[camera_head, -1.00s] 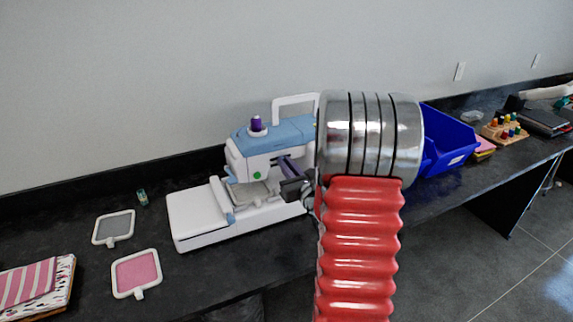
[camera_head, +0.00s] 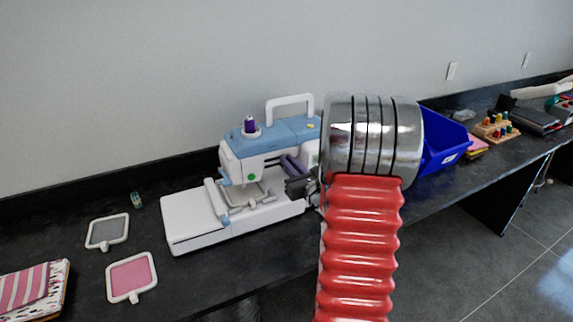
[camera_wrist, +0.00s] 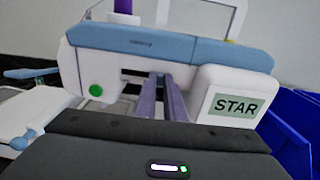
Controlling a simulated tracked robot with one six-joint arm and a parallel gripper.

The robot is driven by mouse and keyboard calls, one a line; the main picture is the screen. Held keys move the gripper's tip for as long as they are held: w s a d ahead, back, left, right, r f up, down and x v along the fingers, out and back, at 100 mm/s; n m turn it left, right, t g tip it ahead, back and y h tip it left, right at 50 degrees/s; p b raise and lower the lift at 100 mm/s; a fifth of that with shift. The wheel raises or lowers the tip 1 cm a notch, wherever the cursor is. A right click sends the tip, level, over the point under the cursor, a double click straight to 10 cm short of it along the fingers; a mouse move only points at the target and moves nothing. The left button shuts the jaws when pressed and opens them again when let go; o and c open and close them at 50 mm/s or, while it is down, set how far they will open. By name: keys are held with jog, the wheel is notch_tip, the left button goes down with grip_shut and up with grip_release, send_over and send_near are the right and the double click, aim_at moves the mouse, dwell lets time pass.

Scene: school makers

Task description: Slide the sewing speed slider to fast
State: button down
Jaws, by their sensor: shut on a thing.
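The sewing machine (camera_head: 268,140) is white with a blue top and stands on the dark counter. It fills the wrist view (camera_wrist: 185,45), with a green button (camera_wrist: 95,90) at left and a display reading STAR (camera_wrist: 236,105) at right. My gripper (camera_wrist: 160,82) has two purple fingers close together, reaching the machine's white front just under the blue top, left of the display. In the head view my gripper (camera_head: 286,161) is at the machine's front, right of the needle area. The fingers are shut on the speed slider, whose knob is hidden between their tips.
A blue bin (camera_head: 443,145) stands right of the machine, partly behind my arm. A grey hoop (camera_head: 107,231) and a pink hoop (camera_head: 131,277) lie at left on the counter (camera_head: 215,275). A purple spool (camera_head: 250,125) stands on the machine.

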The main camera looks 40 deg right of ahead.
jog(key=shift+s+d, duration=0.15)
jog(key=shift+d, duration=0.15)
jog(key=c, duration=2.2)
grip_release()
jog(key=o, duration=0.4)
jog(key=shift+c, duration=0.2)
jog(key=shift+a, duration=0.1)
jog(key=v, duration=1.3)
jog(key=shift+s, duration=0.35)
jog(key=shift+a+f, duration=0.1)
